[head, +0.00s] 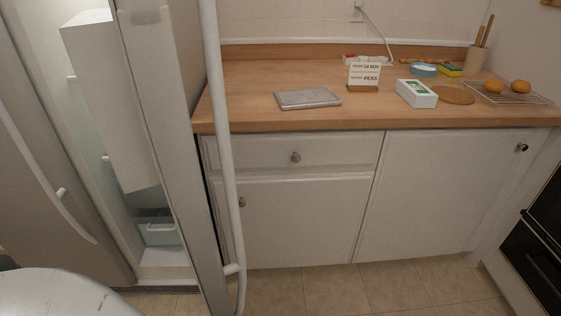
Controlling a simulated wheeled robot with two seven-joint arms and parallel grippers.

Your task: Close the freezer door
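The freezer door (165,110) stands open at the left, seen nearly edge-on, with its inner side facing left. Its long white vertical handle (217,110) is on the right side of the door, in front of the counter. Left of the door, part of the lit freezer interior (165,257) shows, with a light bin (160,233) low inside. The door hides the rest of the interior. A second grey door (60,140) with a curved handle (45,180) is at the far left. Neither of my grippers is in view.
A wooden counter (240,85) over white cabinets (300,220) runs right of the door. It bears a grey flat case (307,98), a small sign (364,73), a white box (416,93) and a wire rack (515,97). Bare tiled floor (330,290) lies in front.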

